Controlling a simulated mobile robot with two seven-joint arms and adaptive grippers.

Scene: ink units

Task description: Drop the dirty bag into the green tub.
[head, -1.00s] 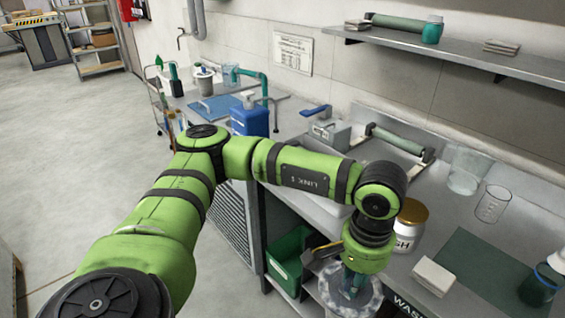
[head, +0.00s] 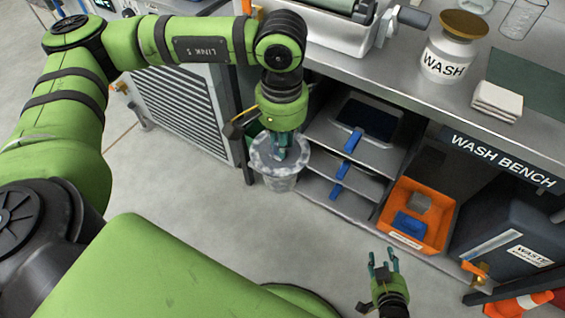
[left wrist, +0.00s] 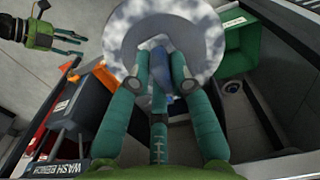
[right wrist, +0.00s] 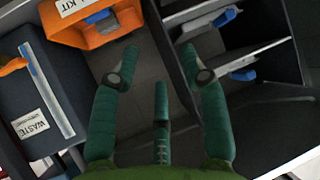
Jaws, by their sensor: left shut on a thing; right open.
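The dirty bag is a mottled grey-white bundle (head: 282,184) with a wide round top, hanging below my left gripper (head: 279,147) beside the bench's open shelves. In the left wrist view the bag (left wrist: 122,40) spreads around the fingertips of my left gripper (left wrist: 161,68), which are shut on its middle. The green tub (left wrist: 243,42) shows in the left wrist view, to the right of the bag and apart from it.
Under the wash bench stand shelves with blue-handled trays (head: 345,165), an orange bin (head: 408,225) and a dark waste container (head: 505,245). The bench top (head: 400,75) carries a wash jar (head: 453,50). An orange cone (head: 515,303) is at lower right. Floor left of my right gripper is clear.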

